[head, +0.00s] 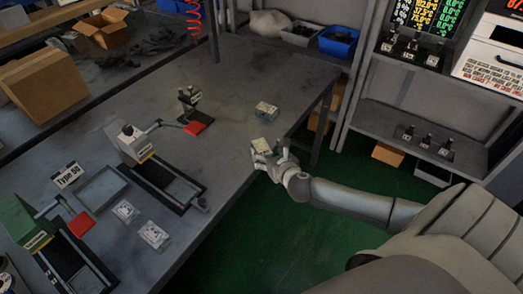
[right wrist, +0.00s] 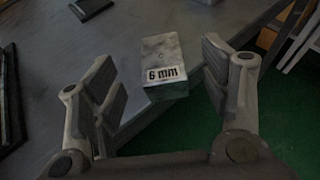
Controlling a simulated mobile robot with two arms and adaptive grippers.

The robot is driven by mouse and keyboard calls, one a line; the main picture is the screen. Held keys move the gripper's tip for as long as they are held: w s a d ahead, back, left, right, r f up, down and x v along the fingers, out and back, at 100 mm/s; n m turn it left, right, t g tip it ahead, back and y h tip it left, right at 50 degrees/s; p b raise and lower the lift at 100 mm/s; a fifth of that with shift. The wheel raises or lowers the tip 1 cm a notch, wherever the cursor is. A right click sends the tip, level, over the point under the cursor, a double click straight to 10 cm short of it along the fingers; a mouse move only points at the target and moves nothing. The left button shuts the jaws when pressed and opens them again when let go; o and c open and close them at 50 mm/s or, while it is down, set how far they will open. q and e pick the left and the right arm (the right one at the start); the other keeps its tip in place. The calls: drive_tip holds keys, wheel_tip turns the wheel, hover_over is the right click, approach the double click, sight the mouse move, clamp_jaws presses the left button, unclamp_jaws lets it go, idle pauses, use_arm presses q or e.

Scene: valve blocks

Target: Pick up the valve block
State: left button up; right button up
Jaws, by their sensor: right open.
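The valve block (right wrist: 165,62) is a pale grey block with a "6 mm" label on its near face. In the right wrist view it shows between the spread fingers of my right gripper (right wrist: 158,68), with a gap on each side. It overlaps the table's edge line there; its exact height cannot be told. In the head view a pale block (head: 260,146) shows at my right gripper (head: 271,151), near the table's right edge, and appears to be the same one. The fingers partly cover it. My right gripper is open. My left gripper is out of view.
Another small block (head: 266,109) lies on the grey table (head: 235,90) just beyond. A black stand with a red pad (head: 195,128) is to the left. Fixtures and an empty tray (head: 101,187) stand nearer. Green floor (head: 270,240) lies past the edge; a shelf is at right.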

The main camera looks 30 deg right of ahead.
sight(261, 146)
drive_tip(key=shift+f+x, duration=0.2)
drive_tip(key=shift+x, duration=1.45)
drive_tip(key=shift+f+x, duration=0.15)
drive_tip(key=shift+x, duration=1.55)
drive_tip(key=shift+s, duration=0.2)
drive_tip(key=shift+c, duration=0.2)
drive_tip(key=c, duration=1.2)
drive_tip(key=shift+r, duration=0.1)
drive_tip(key=shift+c, duration=1.4)
